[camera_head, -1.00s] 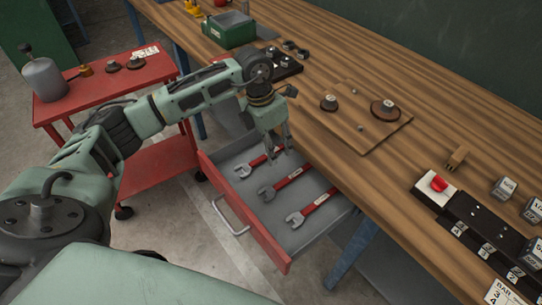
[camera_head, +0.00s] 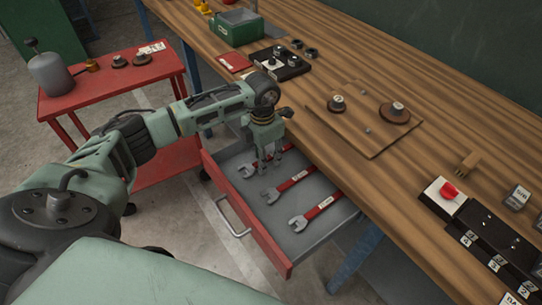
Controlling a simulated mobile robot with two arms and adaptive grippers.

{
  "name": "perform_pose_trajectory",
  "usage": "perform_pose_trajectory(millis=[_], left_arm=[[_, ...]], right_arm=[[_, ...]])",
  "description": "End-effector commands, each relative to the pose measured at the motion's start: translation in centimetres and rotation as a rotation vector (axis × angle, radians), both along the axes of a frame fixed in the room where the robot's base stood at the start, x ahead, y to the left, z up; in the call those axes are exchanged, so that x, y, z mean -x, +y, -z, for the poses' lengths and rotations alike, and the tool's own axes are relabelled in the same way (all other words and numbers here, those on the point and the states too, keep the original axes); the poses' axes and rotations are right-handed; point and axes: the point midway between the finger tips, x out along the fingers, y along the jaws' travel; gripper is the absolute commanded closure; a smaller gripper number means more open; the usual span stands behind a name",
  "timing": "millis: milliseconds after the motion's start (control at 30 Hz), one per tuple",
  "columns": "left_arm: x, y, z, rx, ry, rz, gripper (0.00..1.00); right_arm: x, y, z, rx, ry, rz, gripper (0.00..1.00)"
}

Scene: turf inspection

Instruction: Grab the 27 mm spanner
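Three red-handled spanners with grey open jaws lie side by side in the open drawer (camera_head: 310,240): a far spanner (camera_head: 248,170), a middle spanner (camera_head: 285,186) and a near spanner (camera_head: 318,208). Each handle has a small white label, too small to read, so I cannot tell which is the 27 mm one. My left gripper (camera_head: 270,168) points down into the drawer over the far spanner, its fingers apart. It hides part of that handle; I cannot tell whether the fingers touch it. My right gripper is not in view.
The wooden workbench (camera_head: 365,75) overhangs the drawer's right side. The drawer's red front (camera_head: 250,235) has a metal handle. A red cart (camera_head: 110,92) with a grey canister stands at left. A wooden board (camera_head: 372,140) with round parts lies on the bench.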

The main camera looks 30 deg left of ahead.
Motion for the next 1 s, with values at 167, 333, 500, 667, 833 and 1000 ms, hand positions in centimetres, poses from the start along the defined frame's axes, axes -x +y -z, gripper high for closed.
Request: perform_pose_trajectory(millis=[167, 333, 500, 667, 833, 1000], left_arm=[[0.0, -0.02, -0.02, 0.0, 0.0, 0.0, 0.69], [0.0, -0.02, -0.03, 0.0, 0.0, 0.0, 0.83], [-0.01, -0.01, -0.05, 0.0, -0.001, 0.0, 0.98], [-0.01, -0.01, -0.05, 0.0, -0.001, 0.0, 1.0], [-0.06, -0.01, -0.13, 0.001, -0.002, 0.0, 1.0], [-0.06, -0.01, -0.26, 0.001, -0.002, 0.0, 1.0]], right_arm=[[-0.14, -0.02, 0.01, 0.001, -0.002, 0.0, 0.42], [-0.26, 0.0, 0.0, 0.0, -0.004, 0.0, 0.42], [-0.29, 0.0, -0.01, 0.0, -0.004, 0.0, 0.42], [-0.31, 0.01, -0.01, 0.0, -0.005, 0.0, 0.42], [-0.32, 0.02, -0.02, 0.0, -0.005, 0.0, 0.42], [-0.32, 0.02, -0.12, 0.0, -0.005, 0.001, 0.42]])
